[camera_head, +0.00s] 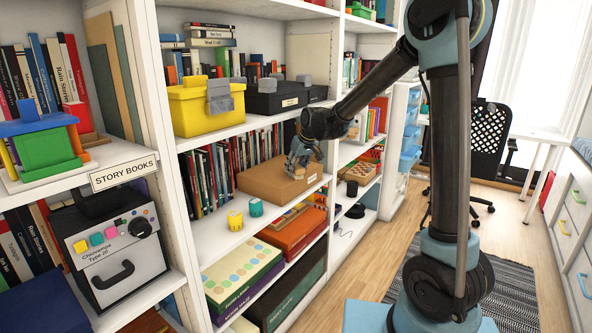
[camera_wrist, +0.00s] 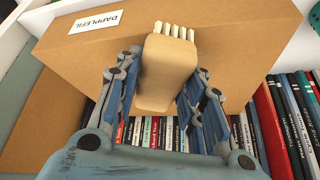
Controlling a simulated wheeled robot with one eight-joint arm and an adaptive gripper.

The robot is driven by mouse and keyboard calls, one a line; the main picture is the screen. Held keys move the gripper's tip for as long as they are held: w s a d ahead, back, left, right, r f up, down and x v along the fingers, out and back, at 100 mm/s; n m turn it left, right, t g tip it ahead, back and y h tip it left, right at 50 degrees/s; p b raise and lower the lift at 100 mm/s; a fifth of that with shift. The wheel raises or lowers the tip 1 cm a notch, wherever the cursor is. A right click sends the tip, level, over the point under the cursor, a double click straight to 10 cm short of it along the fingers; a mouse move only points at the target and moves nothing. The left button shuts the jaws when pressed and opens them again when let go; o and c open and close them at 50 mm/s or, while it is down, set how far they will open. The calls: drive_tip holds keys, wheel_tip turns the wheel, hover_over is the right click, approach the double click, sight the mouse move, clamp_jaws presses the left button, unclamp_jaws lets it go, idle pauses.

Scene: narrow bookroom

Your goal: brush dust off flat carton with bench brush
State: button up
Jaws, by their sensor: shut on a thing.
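The flat carton (camera_head: 262,184) is a brown box lying on the middle shelf of the bookcase. In the wrist view the carton (camera_wrist: 235,30) fills the upper part, with a white label reading DAPPLEFIL. My gripper (camera_head: 302,160) is over the carton's right part. In the wrist view my gripper (camera_wrist: 163,85) is shut on the bench brush (camera_wrist: 166,72), with a finger on each side of its tan wooden block. The brush's pale bristles point at the carton. I cannot tell whether they touch it. No dust can be made out.
A row of books (camera_head: 215,168) stands left of and behind the carton. A yellow cup-like item (camera_head: 235,220) and a teal one (camera_head: 256,207) stand on the shelf in front. The shelf above holds a yellow box (camera_head: 195,107) and a black box (camera_head: 277,98).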

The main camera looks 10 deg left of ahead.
drive_tip(key=shift+d, duration=0.2)
drive_tip(key=shift+s+d+r, duration=0.1)
drive_tip(key=shift+s+d, duration=0.1)
drive_tip(key=shift+d, duration=0.2)
drive_tip(key=shift+w+a, duration=0.25)
drive_tip(key=shift+a, duration=0.35)
drive_tip(key=shift+w+a, duration=0.2)
drive_tip(key=shift+a, duration=0.35)
drive_tip(key=shift+s+d, duration=0.25)
drive_tip(key=shift+d, duration=0.3)
drive_tip(key=shift+s+d, duration=0.25)
drive_tip(key=shift+d, duration=0.3)
drive_tip(key=shift+w+a, duration=0.25)
drive_tip(key=shift+a, duration=0.3)
drive_tip(key=shift+w+d, duration=0.3)
drive_tip(key=shift+w, duration=0.35)
drive_tip(key=shift+w+d, duration=0.25)
drive_tip(key=shift+w, duration=0.4)
drive_tip(key=shift+w+d, duration=0.15)
drive_tip(key=shift+w, duration=0.2)
